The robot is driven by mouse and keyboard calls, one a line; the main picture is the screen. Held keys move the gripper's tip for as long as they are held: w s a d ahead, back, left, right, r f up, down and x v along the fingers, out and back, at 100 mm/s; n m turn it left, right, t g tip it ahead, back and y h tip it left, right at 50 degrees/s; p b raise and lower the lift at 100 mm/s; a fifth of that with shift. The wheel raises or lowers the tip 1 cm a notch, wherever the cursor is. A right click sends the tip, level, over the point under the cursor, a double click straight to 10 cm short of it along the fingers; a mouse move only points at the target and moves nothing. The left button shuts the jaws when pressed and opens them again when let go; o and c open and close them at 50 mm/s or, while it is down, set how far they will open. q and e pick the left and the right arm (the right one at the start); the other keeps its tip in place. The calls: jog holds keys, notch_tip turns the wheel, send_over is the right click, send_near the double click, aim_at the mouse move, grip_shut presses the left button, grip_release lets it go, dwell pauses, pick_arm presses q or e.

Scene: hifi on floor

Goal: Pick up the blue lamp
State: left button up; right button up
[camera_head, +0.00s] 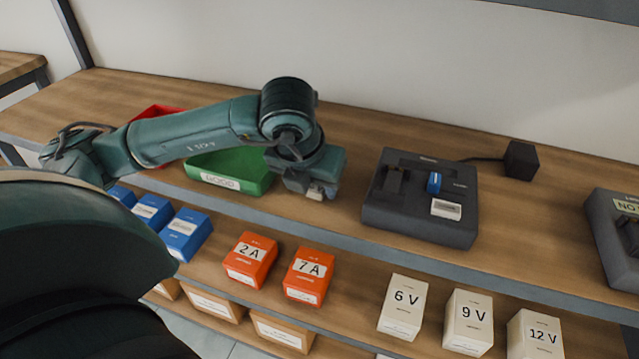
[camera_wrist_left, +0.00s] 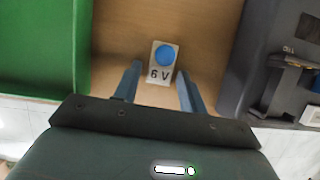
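The blue lamp (camera_wrist_left: 164,55) shows in the left wrist view as a small pale block with a blue round top and a "6 V" label. It is on the wooden surface between the green bin and the dark device. My left gripper (camera_wrist_left: 159,70) is open, with one finger on each side of the block. A gap shows on the left, and the right finger is very close to the block. In the head view my left gripper (camera_head: 316,188) is low over the worktop, and a pale piece shows at its tip. My right gripper is not in view.
A green bin (camera_head: 222,182) and a red bin (camera_head: 158,111) are left of my gripper. A dark device (camera_head: 405,218) with a small blue part stands to its right. Blue, orange and white boxes line the lower shelf. Another dark device (camera_head: 604,215) is at far right.

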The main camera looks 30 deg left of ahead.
pick_arm(q)
jog(key=c, duration=0.8)
jog(key=shift+o, duration=0.2)
jog(key=shift+r, duration=0.1)
